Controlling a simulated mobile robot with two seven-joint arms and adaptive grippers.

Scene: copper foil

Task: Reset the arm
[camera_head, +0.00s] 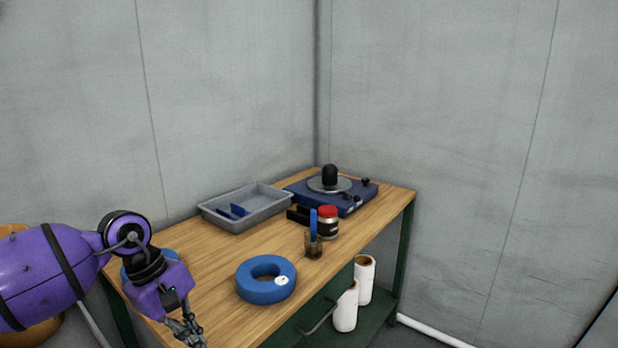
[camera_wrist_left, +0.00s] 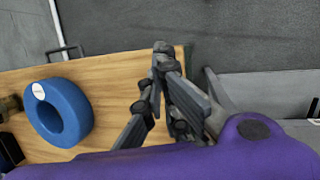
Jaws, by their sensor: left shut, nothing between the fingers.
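My left arm comes in from the left in the head view. Its gripper (camera_head: 187,333) is over the near left edge of the wooden table (camera_head: 200,258), partly cut off by the bottom of the picture. In the left wrist view my left gripper (camera_wrist_left: 163,62) is shut with nothing in it, its fingertips over the table's edge. A blue ring-shaped roll (camera_head: 266,279) with a white label lies flat on the table, to the right of the gripper and apart from it. The roll also shows in the left wrist view (camera_wrist_left: 72,125). My right gripper is in neither view.
A grey tray (camera_head: 246,208) with a blue item inside stands at the back. A blue turntable-like device (camera_head: 349,198) is in the far corner. A red-lidded jar (camera_head: 328,222) and a cup (camera_head: 314,247) holding a blue-handled tool stand mid-table. White rolls (camera_head: 364,280) sit on the lower shelf.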

